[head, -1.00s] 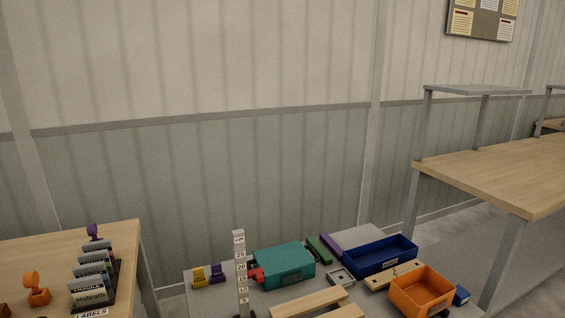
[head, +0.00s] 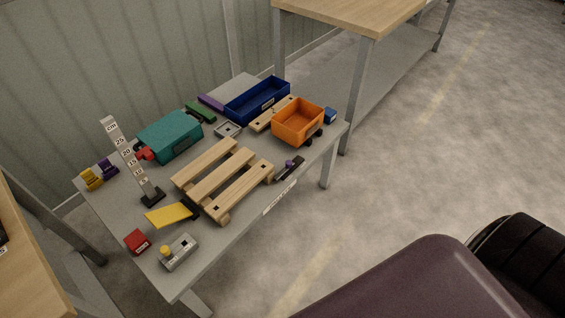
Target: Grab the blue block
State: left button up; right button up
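A small blue block (head: 330,116) sits near the right end of the grey table (head: 222,235), just right of the orange bin. It stands close to the table's edge. Neither of my grippers shows in the head view.
The orange bin (head: 298,122) stands directly beside the block, with a dark blue bin (head: 258,100) behind it. A wooden pallet (head: 222,178) lies mid-table, and a teal box (head: 170,136) is at the back. A wooden workbench (head: 350,12) stands behind the table's right end.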

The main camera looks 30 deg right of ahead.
aim_at(330, 114)
jog(key=z, duration=1.25)
jog(key=i+l+u, duration=0.15)
jog(key=u, duration=0.3)
jog(key=l+u, duration=0.25)
jog(key=u, duration=0.25)
jog(key=i+l+u, duration=0.1)
jog(key=l+u, duration=0.2)
jog(key=u, duration=0.15)
